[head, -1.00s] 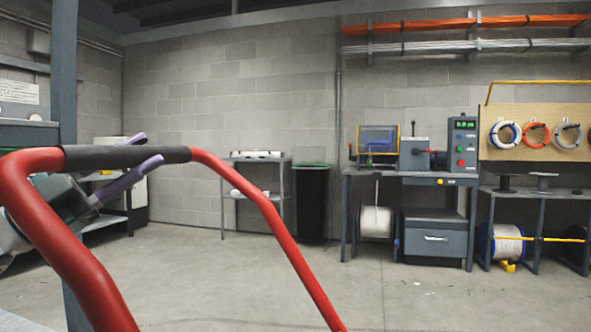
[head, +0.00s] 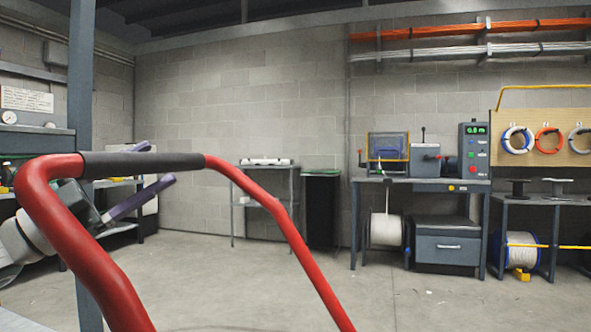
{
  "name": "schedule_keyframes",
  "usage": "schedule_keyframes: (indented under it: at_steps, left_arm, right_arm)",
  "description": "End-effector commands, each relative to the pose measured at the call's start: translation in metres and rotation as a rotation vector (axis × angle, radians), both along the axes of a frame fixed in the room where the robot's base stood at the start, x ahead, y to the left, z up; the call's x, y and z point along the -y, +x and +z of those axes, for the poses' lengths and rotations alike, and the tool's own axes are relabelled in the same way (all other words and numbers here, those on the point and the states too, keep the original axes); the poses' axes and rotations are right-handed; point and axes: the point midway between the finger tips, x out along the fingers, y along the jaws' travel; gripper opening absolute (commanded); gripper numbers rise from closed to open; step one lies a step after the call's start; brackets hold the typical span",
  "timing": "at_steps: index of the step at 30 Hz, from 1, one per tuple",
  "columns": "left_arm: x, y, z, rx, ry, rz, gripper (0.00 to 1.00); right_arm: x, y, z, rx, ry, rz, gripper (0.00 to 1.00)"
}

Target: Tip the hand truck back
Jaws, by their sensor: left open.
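The hand truck shows as a red tube frame (head: 290,243) close in front of me, with a dark grey grip (head: 140,165) across its top bar. Its lower part is out of view. My left gripper (head: 159,162) is open, with purple fingers. One fingertip shows above the grip and the other finger below it, so the bar crosses between them in the picture. The gripper body is partly hidden behind the red tube at the left. I cannot tell whether the fingers touch the grip. My right gripper is not in view.
A workbench (head: 420,184) with a machine and control box stands against the back wall. A dark bin (head: 321,212) and a small shelf (head: 265,200) stand left of it. A grey post (head: 81,110) rises at the left. The middle concrete floor (head: 240,270) is clear.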

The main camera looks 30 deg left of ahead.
Motion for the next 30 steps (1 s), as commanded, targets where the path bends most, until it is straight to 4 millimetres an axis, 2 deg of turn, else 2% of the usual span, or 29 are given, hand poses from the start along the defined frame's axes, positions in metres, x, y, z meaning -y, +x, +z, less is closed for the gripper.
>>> schedule_keyframes:
  at_steps: [4,15,21,30]
  left_arm:
    - [-0.006,-0.014,-0.010,-0.004,-0.003,0.003,0.69]
    - [-0.026,-0.070,-0.045,-0.004,-0.003,0.005,0.69]
    - [-0.029,-0.081,-0.049,-0.002,-0.003,0.003,0.69]
    - [-0.029,-0.081,-0.049,-0.001,-0.002,0.003,0.69]
  right_arm:
    - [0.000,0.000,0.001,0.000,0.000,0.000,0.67]
    - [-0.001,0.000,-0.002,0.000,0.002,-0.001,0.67]
    - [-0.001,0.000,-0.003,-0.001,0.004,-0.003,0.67]
    - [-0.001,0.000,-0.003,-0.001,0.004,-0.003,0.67]
